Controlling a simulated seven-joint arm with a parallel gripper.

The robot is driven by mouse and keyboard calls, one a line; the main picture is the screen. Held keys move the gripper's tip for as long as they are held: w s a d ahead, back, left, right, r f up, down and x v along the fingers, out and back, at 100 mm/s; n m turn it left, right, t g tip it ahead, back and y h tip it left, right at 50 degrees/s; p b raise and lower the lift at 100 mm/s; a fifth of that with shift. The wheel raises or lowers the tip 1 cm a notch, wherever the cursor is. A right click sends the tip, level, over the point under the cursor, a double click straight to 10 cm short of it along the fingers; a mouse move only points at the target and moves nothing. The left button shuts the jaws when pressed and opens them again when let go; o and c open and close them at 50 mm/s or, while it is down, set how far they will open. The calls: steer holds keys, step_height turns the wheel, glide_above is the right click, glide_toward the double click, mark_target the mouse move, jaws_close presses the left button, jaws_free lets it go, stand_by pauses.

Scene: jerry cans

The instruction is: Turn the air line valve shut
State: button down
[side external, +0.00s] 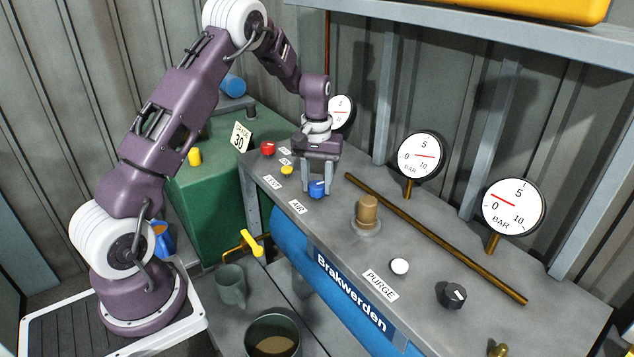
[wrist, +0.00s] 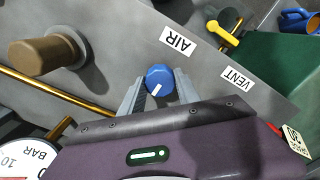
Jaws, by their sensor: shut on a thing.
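The air line valve is a blue knob (side external: 317,188) on the grey panel top, behind the AIR label (side external: 298,207). My gripper (side external: 316,184) reaches down over it with a finger on each side. In the wrist view the blue knob (wrist: 159,78) sits between the two grey fingertips (wrist: 158,86), which are closed on it. A white pointer line on the knob shows in the wrist view, slanting toward the gripper's body. The AIR label (wrist: 179,42) lies just beyond the knob there.
A red knob (side external: 267,148) and a yellow knob (side external: 287,170) stand to the left on the panel. A brown capped post (side external: 367,212), a brass pipe (side external: 430,235), a white button (side external: 399,266) and a black knob (side external: 454,295) stand to the right. Gauges line the back.

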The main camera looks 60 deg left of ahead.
mark_target(317, 184)
steer(key=shift+r+n, duration=0.1)
steer(key=shift+n, duration=0.3)
steer(key=c, duration=0.9)
jaws_free()
step_height(317, 184, up, 6)
steer(key=shift+w+r, duration=0.1)
steer(key=shift+r, duration=0.4)
